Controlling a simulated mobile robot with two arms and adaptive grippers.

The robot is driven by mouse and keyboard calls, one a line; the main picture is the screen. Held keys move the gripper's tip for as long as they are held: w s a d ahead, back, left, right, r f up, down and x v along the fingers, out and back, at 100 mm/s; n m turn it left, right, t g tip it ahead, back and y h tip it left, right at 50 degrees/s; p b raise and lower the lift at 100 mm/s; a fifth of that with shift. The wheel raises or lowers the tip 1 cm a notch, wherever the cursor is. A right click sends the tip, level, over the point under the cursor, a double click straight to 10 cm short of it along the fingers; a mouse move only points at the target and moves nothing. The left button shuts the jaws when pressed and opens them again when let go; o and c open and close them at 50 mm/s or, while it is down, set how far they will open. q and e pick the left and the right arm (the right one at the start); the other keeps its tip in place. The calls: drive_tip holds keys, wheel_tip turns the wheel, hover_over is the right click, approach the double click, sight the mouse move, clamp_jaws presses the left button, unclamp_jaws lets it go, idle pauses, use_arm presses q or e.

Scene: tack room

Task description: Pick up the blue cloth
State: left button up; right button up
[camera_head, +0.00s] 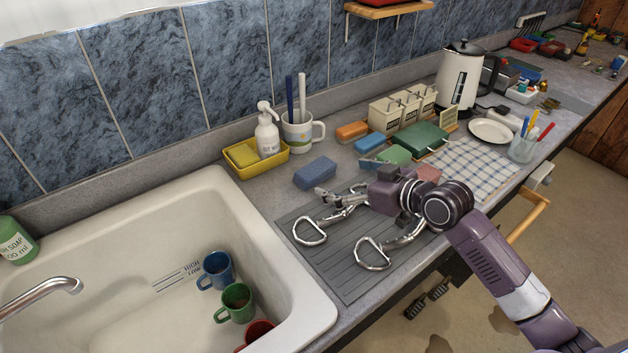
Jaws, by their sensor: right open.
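A blue, block-shaped piece (315,172), which may be the folded blue cloth, lies on the counter between the yellow tray and the grooved mat. A smaller blue piece (370,142) lies farther back, and a blue-and-white checked cloth (474,166) lies flat to the right. I cannot tell for sure which one is the blue cloth. My right gripper (334,201) is open and empty above the mat, its fingers pointing left, just in front of the blue block and apart from it. My left gripper is not in view.
A metal bit with large rings (372,254) lies on the grey mat (345,282) under my right gripper. The sink (205,190) with several mugs is at left. A yellow tray (270,165) with a soap bottle and a white mug (298,136) stand behind the blue block.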

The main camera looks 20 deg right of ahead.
sight(319, 170)
drive_tip(key=shift+w+a+f, duration=0.2)
drive_tip(key=shift+w, duration=0.3)
drive_tip(key=shift+w+a+f+p, duration=0.15)
drive_tip(key=shift+w+a+p, duration=0.05)
drive_tip(key=shift+w+p, duration=0.15)
drive_tip(key=x, duration=0.1)
drive_tip(key=p+x, duration=0.1)
drive_tip(key=x, duration=0.2)
drive_tip(key=shift+w+a+r+p, duration=0.15)
drive_tip(key=shift+w+r+p, duration=0.1)
drive_tip(key=shift+w+p, duration=0.15)
drive_tip(key=shift+w+a+f, duration=0.2)
drive_tip(key=shift+w+f, duration=0.15)
drive_tip(key=shift+w, duration=0.15)
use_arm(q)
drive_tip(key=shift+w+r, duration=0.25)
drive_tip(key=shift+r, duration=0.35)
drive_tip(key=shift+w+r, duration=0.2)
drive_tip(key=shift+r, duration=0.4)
use_arm(e)
drive_tip(key=shift+c, duration=0.2)
drive_tip(key=c, duration=1.2)
drive_tip(key=shift+r, duration=0.15)
